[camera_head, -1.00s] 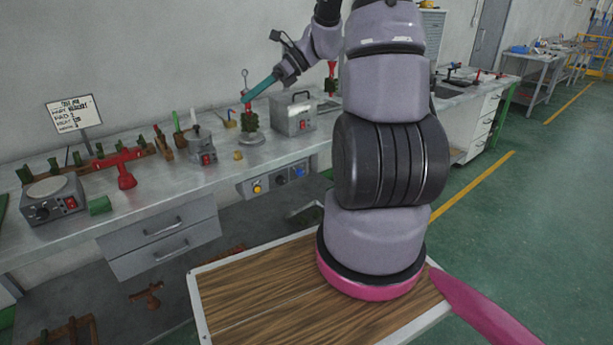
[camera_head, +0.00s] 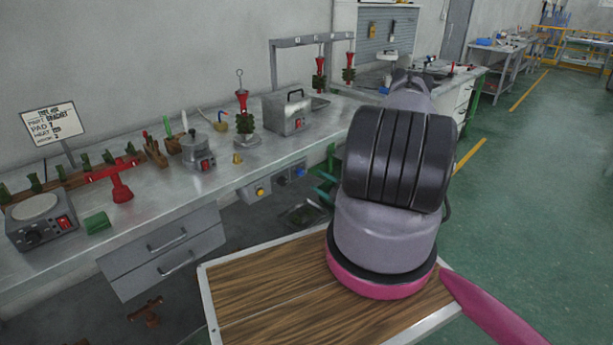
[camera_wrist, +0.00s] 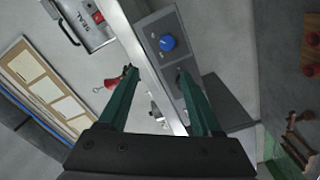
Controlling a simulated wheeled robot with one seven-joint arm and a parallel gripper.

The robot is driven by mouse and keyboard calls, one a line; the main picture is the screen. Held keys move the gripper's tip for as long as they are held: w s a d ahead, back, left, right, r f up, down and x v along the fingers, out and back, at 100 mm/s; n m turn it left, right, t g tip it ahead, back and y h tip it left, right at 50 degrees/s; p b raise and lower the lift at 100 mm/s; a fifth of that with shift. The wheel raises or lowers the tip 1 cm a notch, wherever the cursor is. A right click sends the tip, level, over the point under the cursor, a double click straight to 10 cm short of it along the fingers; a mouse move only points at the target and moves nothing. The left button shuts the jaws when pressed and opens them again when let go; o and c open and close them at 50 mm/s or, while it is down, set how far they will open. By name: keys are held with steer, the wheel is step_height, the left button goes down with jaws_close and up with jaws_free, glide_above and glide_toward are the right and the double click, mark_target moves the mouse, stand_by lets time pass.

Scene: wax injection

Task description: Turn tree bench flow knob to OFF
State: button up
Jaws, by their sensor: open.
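The blue flow knob (camera_head: 299,171) sits at the right end of a grey control panel (camera_head: 270,188) on the bench's front edge. In the wrist view the blue knob (camera_wrist: 167,43) is round and unobstructed, with small marks beside it too small to read. Its setting cannot be told. My gripper (camera_wrist: 157,75) is open and empty, its two green fingers spread. In that picture the knob lies just beyond and above the fingertips, apart from them. In the head view, green fingers (camera_head: 324,183) show just right of the panel, partly hidden by my arm.
A yellow button (camera_head: 260,191) and a dark knob (camera_head: 282,179) share the panel. On the bench above stand a grey box with a handle (camera_head: 287,112), a green wax tree (camera_head: 244,121) and a small pot (camera_head: 197,152). Drawers (camera_head: 165,250) are to the left.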

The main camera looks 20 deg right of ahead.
mark_target(302, 173)
steer(key=shift+m+h, duration=0.6)
steer(key=shift+m, duration=0.1)
steer(key=x, duration=0.3)
steer(key=f+x, duration=0.1)
steer(key=x, duration=0.5)
steer(key=shift+w+d+f, duration=0.15)
steer(key=shift+w+f, duration=0.15)
steer(key=shift+w, duration=0.1)
jaws_close()
